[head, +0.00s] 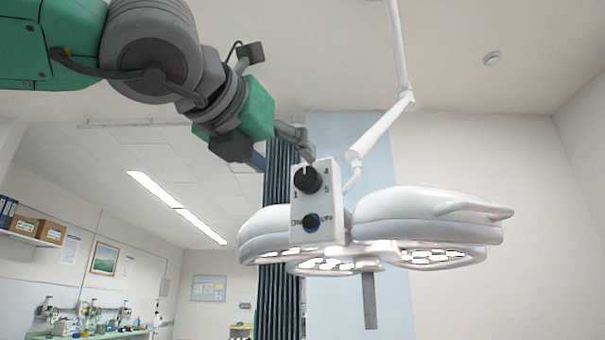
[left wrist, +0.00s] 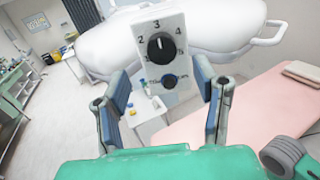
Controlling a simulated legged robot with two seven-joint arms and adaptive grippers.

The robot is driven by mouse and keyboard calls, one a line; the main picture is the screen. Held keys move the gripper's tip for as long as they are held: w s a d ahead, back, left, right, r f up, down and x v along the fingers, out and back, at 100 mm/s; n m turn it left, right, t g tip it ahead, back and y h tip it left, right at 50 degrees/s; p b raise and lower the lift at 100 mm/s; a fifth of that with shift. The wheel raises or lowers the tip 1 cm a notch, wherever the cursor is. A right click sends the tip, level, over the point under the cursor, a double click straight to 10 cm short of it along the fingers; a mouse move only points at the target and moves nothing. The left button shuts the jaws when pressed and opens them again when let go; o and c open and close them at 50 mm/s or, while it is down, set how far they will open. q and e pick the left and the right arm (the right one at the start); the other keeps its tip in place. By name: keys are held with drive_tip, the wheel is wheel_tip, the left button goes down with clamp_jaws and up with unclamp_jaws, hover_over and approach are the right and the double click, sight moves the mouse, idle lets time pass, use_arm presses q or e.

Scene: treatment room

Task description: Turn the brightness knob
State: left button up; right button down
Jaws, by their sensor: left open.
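The brightness knob (head: 307,180) is a round black dial on the white control box (head: 329,215) of the surgical lamp, with its white mark pointing roughly up. In the left wrist view the knob (left wrist: 161,47) has numbers around it, and its mark points near the 3. My left gripper (head: 282,152) is open and empty, close above and left of the box in the head view. In the left wrist view its fingers (left wrist: 160,88) are spread, with the box beyond them. My right gripper is not seen.
White lamp heads (head: 430,205) flank the box, and a jointed white arm (head: 380,130) rises behind it. A grey handle (head: 370,300) hangs below. In the left wrist view a pink bed (left wrist: 245,115) lies beneath. A dark curtain (head: 279,290) hangs behind.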

sight(304, 176)
use_arm(q)
drive_tip(key=x, duration=0.6)
drive_tip(key=shift+d+p, duration=0.1)
drive_tip(key=shift+p, duration=0.25)
drive_tip(key=shift+w+d, duration=0.45)
drive_tip(key=shift+w, duration=0.05)
drive_tip(key=shift+a, duration=0.15)
drive_tip(key=shift+a, duration=0.1)
drive_tip(key=c, duration=1.1)
